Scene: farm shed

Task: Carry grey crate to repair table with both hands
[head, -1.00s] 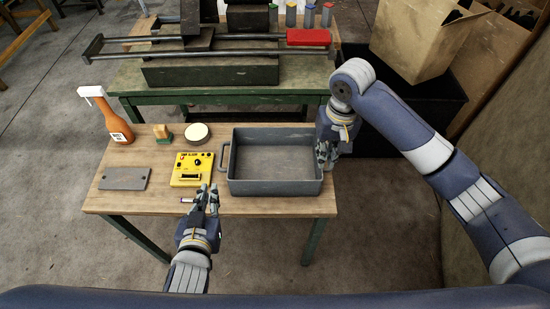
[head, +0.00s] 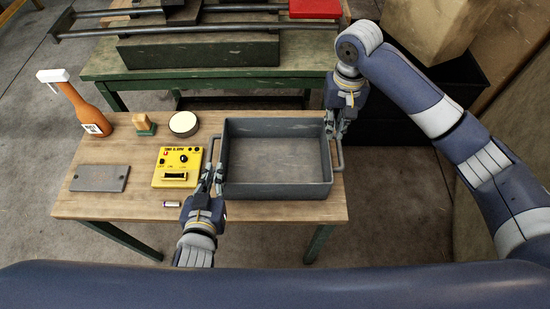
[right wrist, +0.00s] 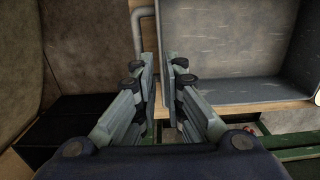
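The grey crate (head: 278,190) stands empty and upright on the wooden tabletop of a near table (head: 130,205), with a bar handle at each end. My left gripper (head: 213,174) is at its left handle, fingers apart; whether the handle lies between them is hard to see. My right gripper (head: 336,125) is by the back part of the right handle (head: 339,158). In the right wrist view its fingers (right wrist: 159,75) are apart with a gap, close to the handle (right wrist: 143,20) and the crate's end wall (right wrist: 225,40).
A small cylinder (head: 171,204) is near the front edge. A green workbench (head: 100,65) with metalwork stands behind; a cardboard box (head: 425,35) is right.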

